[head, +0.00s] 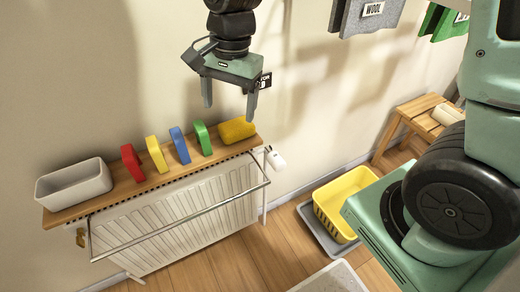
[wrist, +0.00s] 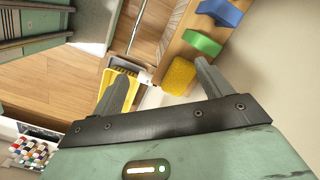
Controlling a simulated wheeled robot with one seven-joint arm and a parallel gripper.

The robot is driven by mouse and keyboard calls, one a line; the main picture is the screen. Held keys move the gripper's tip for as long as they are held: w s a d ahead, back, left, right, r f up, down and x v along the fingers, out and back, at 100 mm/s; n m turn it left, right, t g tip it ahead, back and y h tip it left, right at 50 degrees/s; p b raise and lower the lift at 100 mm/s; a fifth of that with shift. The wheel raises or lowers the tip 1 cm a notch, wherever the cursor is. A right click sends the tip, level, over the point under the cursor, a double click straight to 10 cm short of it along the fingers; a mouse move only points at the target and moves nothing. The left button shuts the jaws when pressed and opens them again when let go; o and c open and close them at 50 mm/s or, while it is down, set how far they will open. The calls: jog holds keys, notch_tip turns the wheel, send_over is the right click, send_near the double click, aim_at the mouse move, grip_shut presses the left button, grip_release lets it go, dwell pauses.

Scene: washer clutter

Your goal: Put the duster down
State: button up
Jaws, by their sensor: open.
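A yellow, rough-surfaced block (head: 236,130), which looks like the duster, lies on the right end of the wooden shelf (head: 124,188) above the radiator. It also shows in the wrist view (wrist: 179,77), between my fingers in the picture and beyond them. My gripper (head: 229,108) is open and empty, with its fingers pointing down above the right end of the shelf. In the wrist view, both fingers (wrist: 158,70) are spread. A gap shows between my fingers and the yellow block; its exact size is hard to tell.
Green (head: 201,138), blue (head: 179,146), yellow (head: 156,154) and red (head: 132,163) blocks stand along the shelf, left of the duster. A pale trough (head: 74,185) sits at the left end. The radiator (head: 180,222) has a front rail. A yellow basket (head: 325,212) stands on the floor at right.

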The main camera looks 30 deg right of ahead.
jog(key=s+a+r+n+h, duration=0.1)
jog(key=s+a+n, duration=0.1)
jog(key=s+n, duration=1.6)
jog(key=shift+s, duration=0.5)
jog(key=shift+a+r, duration=0.1)
notch_tip(320, 180, up, 11)
jog(key=p, duration=1.1)
jog(key=shift+o, duration=0.4)
jog(key=shift+r, duration=0.1)
